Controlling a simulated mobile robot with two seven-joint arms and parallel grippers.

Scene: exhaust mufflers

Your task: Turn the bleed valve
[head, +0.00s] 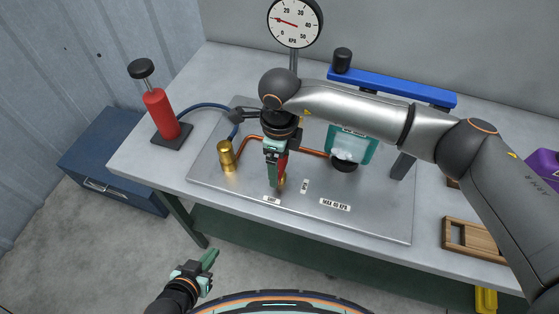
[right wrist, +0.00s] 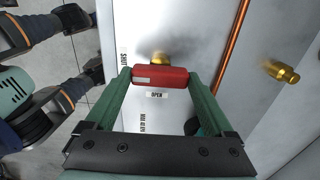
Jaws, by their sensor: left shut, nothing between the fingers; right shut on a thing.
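The bleed valve's red handle (right wrist: 160,77) lies between the green fingers of my right gripper (right wrist: 160,84), which is shut on it. A brass stem (right wrist: 161,59) shows just beyond the handle, and the OPEN label (right wrist: 157,95) is beside it. The SHUT label (right wrist: 124,62) is off to the left in the wrist view. In the head view my right gripper (head: 275,170) hides much of the handle (head: 281,166). My left gripper (head: 208,267) is shut and empty, in front of the table and away from the valve.
A gauge (head: 295,22) stands at the back, its needle pointing left. A red pump (head: 160,113) stands at the left with a blue hose. A brass fitting (head: 227,155) and copper pipe are on the metal plate (head: 360,222). A wooden frame (head: 470,238) lies at the right.

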